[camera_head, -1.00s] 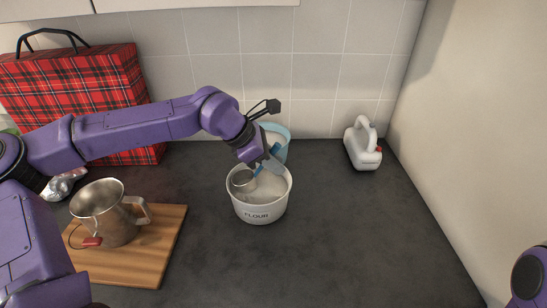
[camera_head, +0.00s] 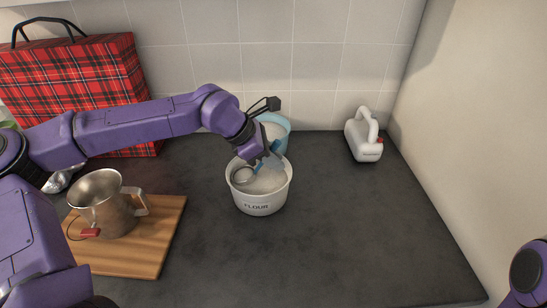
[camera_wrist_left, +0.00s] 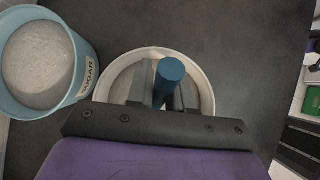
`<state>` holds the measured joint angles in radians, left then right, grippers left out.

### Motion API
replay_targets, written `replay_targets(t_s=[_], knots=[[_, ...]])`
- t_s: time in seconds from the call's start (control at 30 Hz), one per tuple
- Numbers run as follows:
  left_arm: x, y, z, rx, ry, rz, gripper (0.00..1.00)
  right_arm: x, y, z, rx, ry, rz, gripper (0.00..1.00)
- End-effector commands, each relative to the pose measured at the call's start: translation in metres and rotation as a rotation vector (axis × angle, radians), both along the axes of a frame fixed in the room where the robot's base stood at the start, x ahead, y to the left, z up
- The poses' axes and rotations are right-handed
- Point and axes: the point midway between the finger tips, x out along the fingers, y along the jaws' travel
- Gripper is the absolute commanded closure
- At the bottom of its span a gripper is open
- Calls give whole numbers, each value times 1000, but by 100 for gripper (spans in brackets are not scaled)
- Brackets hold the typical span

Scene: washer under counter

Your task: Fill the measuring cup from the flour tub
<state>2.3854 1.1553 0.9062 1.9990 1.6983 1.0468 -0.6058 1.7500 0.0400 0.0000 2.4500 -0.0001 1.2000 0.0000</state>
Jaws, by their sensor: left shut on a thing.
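The white flour tub (camera_head: 262,206), labelled FLOUR, stands on the dark counter with pale flour (camera_head: 268,182) inside. My left gripper (camera_head: 268,162) is over the tub, shut on the blue handle of the metal measuring cup (camera_head: 243,177). The cup is inside the tub at its left side, low against the flour; how full it is cannot be told. In the left wrist view the blue handle (camera_wrist_left: 169,75) stands between the fingers, above the tub (camera_wrist_left: 207,90), and the cup's bowl is hidden. My right gripper is out of view.
A light-blue sugar tub (camera_head: 281,135) stands close behind the flour tub. A metal pitcher (camera_head: 105,205) stands on a wooden board (camera_head: 160,235) at left. A plaid bag (camera_head: 70,75) is behind my arm. A white jug (camera_head: 364,138) stands back right. The counter's front right is clear.

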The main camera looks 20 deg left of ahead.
Motion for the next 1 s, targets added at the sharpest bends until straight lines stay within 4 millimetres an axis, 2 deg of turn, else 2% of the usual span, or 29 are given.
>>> replay_targets(t_s=[0.27,1.0], knots=[[0,0,6,0,-2,0,100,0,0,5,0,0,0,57],[0,0,77,0,-1,0,100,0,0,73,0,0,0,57]])
